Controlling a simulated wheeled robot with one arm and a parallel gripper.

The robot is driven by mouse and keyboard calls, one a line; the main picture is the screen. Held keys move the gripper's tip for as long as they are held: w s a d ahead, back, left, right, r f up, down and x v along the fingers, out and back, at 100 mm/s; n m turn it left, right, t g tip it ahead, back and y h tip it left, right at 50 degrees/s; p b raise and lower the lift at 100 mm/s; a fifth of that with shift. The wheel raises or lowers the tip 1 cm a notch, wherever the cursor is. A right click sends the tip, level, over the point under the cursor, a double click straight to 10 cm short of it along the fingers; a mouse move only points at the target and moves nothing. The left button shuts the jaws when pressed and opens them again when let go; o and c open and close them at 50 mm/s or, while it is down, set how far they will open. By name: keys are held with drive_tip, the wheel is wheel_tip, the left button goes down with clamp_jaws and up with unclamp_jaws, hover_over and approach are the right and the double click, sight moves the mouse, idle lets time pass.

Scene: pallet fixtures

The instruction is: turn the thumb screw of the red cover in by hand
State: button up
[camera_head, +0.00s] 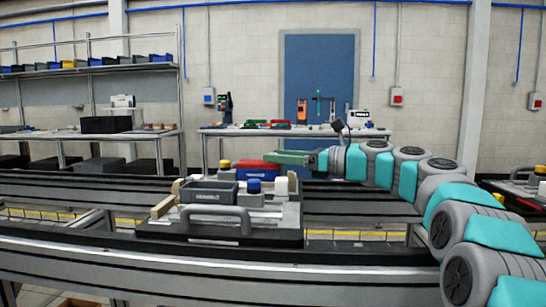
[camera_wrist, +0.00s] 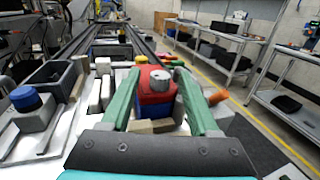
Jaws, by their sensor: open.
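The red cover (camera_wrist: 150,97) sits on a blue block on the pallet (camera_head: 272,218), with a grey round thumb screw (camera_wrist: 160,81) on its top. The cover also shows in the head view (camera_head: 253,168), at the far side of the pallet, where I cannot make out the screw. My gripper (camera_wrist: 157,72) has two green fingers, spread apart, one on each side of the red cover and screw. The fingers look clear of the screw; whether they touch the cover I cannot tell. In the head view my gripper (camera_head: 272,157) reaches in from the right, above the cover.
The pallet also carries a grey bin (camera_head: 208,193), a blue knob (camera_head: 253,185), a white cylinder (camera_head: 281,186) and a yellow knob (camera_head: 224,165). An orange piece (camera_wrist: 217,97) lies right of the right finger. Conveyor rails (camera_head: 70,245) run past. A workbench (camera_head: 290,131) stands behind.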

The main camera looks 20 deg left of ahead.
drive_tip(key=shift+w+a, duration=0.1)
drive_tip(key=shift+a, duration=0.85)
clamp_jaws()
